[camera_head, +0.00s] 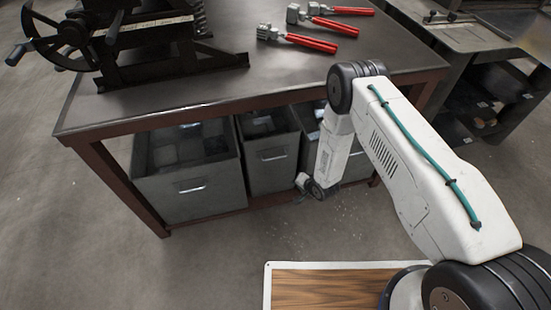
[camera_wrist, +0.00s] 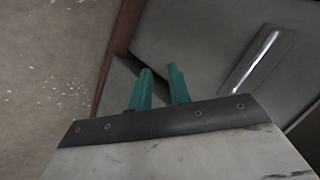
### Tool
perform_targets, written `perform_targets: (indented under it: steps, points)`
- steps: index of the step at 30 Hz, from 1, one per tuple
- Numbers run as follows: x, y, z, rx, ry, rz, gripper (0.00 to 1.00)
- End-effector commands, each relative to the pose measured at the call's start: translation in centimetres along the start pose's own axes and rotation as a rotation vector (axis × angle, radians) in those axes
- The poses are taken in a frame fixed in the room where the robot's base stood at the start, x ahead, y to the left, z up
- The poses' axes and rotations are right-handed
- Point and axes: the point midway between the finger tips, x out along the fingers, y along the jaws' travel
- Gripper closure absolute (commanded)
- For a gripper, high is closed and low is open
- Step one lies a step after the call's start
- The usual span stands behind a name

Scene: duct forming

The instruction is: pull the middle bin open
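Three grey metal bins stand under the bench: the left bin (camera_head: 190,192), the middle bin (camera_head: 273,170) with a bar handle (camera_head: 272,154) on its front, and the right bin (camera_head: 356,168), mostly hidden behind my arm. The middle bin's front is about level with its neighbours. My gripper (camera_head: 301,190) is low, near the lower right of the middle bin; its fingers are hard to make out there. In the wrist view its two teal fingers (camera_wrist: 160,86) are apart with nothing between them. A bin handle (camera_wrist: 262,62) lies to their right, clear of them; I cannot tell which bin it belongs to.
The bench top (camera_head: 235,70) carries a dark hand-wheel machine (camera_head: 130,45) and several red-handled tools (camera_head: 312,43). A red-brown bench leg (camera_head: 125,190) stands left of the bins. The floor (camera_head: 235,245) before them is clear. Another bench (camera_head: 475,40) stands at right.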

Motion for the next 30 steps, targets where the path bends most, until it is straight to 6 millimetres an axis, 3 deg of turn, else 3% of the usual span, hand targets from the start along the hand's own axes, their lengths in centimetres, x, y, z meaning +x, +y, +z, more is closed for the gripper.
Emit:
perform_targets:
  steps: [1, 3, 7, 11, 16, 30]
  points:
    - [1.3, -0.3, 0.8, 0.067, 0.025, -0.105, 0.81]
    - [1.9, -2.1, 0.5, 0.163, 0.057, -0.259, 0.81]
    - [1.2, -6.0, -0.9, 0.307, 0.079, -0.499, 0.81]
    - [0.0, -8.4, -1.9, 0.404, 0.07, -0.64, 0.81]
    - [0.4, -9.7, -2.4, 0.451, 0.06, -0.683, 0.81]
    - [5.4, -13.3, -3.6, 0.449, 0.061, -0.679, 0.81]
